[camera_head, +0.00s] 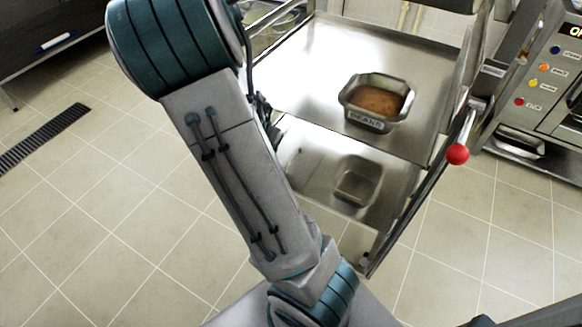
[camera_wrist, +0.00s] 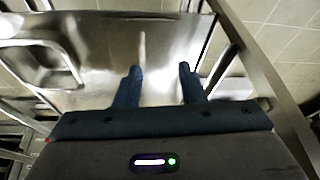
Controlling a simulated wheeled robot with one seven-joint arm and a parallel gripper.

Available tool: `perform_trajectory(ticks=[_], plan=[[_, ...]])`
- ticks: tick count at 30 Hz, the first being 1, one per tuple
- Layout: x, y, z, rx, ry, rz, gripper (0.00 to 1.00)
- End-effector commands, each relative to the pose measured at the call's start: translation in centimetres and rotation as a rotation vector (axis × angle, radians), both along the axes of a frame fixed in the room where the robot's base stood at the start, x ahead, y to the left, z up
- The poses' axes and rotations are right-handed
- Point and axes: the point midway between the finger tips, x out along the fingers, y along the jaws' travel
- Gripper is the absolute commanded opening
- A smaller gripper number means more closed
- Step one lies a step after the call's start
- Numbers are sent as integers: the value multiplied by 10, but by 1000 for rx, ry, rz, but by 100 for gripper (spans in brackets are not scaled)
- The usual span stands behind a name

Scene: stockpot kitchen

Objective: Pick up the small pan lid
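I cannot clearly make out a small pan lid in either view. In the wrist view my gripper (camera_wrist: 158,68) is open, with its two dark blue fingers apart and nothing seen between them. It faces a shiny steel surface (camera_wrist: 100,85) marked by a pale streak. A rounded rectangular steel shape (camera_wrist: 70,58) lies left of the fingers; I cannot tell whether it is a pan or a lid. In the head view my arm crosses the middle and my gripper does not show.
A steel cart top (camera_head: 310,65) carries a steel container labelled BEANS (camera_head: 368,125), filled with something brown. A small rectangular steel pan shape (camera_head: 357,182) shows on the level below. A red-knobbed lever (camera_head: 457,154) and an oven (camera_head: 545,85) stand right.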

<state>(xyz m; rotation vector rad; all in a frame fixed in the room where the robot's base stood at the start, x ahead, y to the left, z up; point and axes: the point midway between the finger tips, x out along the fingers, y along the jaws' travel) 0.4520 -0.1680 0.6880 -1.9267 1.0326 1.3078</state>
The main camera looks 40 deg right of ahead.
Motion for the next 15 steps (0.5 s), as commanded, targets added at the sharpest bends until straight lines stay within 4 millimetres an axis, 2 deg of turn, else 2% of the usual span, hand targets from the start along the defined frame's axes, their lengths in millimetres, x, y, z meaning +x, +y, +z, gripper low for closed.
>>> perform_trajectory(ticks=[1,6,11,15], plan=[[2,-15,-21,-45,-2,-38,36],[8,-52,-38,-162,-40,-134,36],[11,-68,-43,-210,-58,-167,36],[14,-77,-56,-216,-61,-173,36]])
